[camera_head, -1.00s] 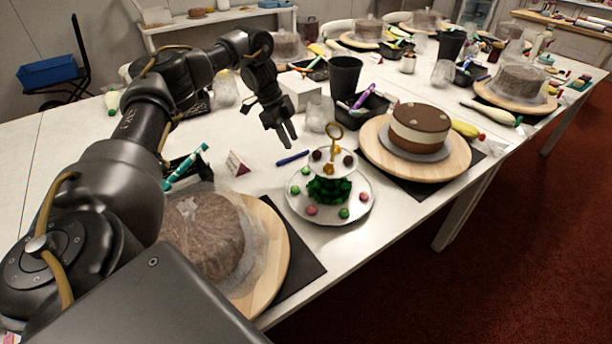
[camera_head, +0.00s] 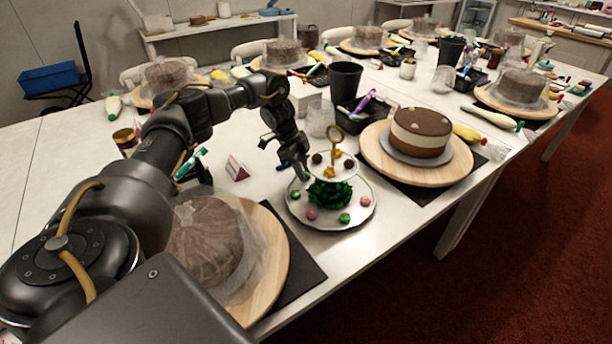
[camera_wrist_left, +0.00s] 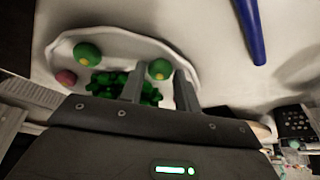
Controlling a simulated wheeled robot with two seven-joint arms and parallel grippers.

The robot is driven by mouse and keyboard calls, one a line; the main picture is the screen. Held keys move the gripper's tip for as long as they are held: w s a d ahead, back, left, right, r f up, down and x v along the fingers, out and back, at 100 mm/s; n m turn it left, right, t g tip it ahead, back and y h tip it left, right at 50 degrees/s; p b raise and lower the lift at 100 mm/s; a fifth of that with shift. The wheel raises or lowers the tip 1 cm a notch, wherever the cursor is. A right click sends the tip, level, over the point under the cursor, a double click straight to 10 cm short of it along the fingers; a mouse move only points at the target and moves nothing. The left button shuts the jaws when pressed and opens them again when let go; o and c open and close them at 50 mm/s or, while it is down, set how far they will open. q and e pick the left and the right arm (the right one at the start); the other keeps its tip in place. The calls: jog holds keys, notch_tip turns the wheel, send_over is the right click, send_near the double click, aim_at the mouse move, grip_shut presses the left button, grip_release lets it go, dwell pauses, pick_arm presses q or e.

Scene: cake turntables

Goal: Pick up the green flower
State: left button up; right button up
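Green round flower-like pieces with yellow centres lie on the white lower plate (camera_head: 362,212) of a two-tier stand. In the left wrist view, one green flower (camera_wrist_left: 160,69) shows between the fingers of my left gripper (camera_wrist_left: 160,84), and another green flower (camera_wrist_left: 88,53) is further left. The fingers are apart; contact with the flower cannot be told. In the head view, my left gripper (camera_head: 295,171) is low over the plate's left-back rim, with a green flower (camera_head: 295,193) just in front. A dark green leafy heap (camera_head: 329,193) fills the plate's middle. My right gripper is not in view.
The stand's upper tier (camera_head: 331,166) with dark balls and a gold ring handle (camera_head: 335,136) is close right of the gripper. A blue pen (camera_wrist_left: 249,30) lies beyond the plate. A wrapped cake (camera_head: 207,240) is at front left and a layered cake (camera_head: 420,131) at right.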

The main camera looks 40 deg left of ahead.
pick_arm(q)
jog(key=shift+c, duration=0.2)
jog(key=c, duration=0.5)
jog(key=shift+c, duration=0.2)
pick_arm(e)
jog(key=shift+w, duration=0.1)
